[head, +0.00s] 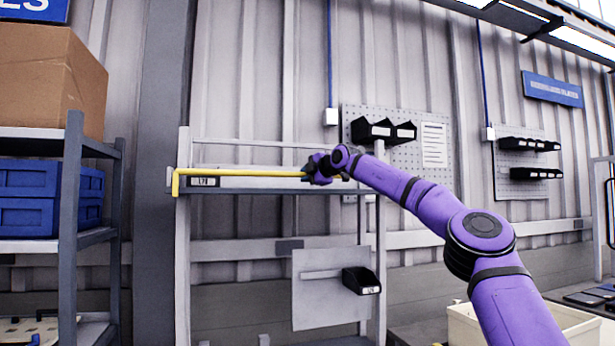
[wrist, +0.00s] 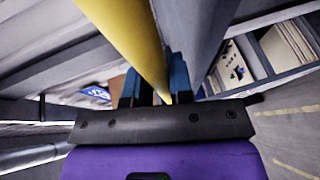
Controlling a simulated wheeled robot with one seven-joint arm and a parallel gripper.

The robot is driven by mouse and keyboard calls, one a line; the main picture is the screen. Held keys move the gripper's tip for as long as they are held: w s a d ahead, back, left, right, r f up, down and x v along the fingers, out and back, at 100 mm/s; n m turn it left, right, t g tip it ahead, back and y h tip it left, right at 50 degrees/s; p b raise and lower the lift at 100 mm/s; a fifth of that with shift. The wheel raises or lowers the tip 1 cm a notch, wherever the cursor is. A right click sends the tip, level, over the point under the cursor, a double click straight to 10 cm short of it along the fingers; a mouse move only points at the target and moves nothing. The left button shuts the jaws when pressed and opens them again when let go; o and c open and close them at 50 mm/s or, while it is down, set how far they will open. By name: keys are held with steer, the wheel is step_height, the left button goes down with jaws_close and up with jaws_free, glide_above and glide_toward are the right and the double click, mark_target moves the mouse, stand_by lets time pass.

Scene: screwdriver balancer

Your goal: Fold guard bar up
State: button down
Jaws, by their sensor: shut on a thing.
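The yellow guard bar (head: 250,172) runs level across the front of a grey rack's shelf in the head view. Its left end bends down beside the left post. My gripper (head: 318,172) is at the bar's right part, in front of the shelf. In the wrist view the yellow bar (wrist: 128,42) runs down between the two blue-tipped fingers of my gripper (wrist: 152,86), which are shut on it. The exact contact is partly hidden by the gripper body.
The grey rack shelf (head: 270,191) lies right behind the bar. A white panel with a black bin (head: 361,281) hangs below. At left stands a shelf with blue crates (head: 45,198) and a cardboard box (head: 45,75). A pegboard with black bins (head: 384,131) is behind my arm.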

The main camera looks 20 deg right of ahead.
steer(key=c, duration=1)
jaws_free()
steer(key=shift+v, duration=5.35)
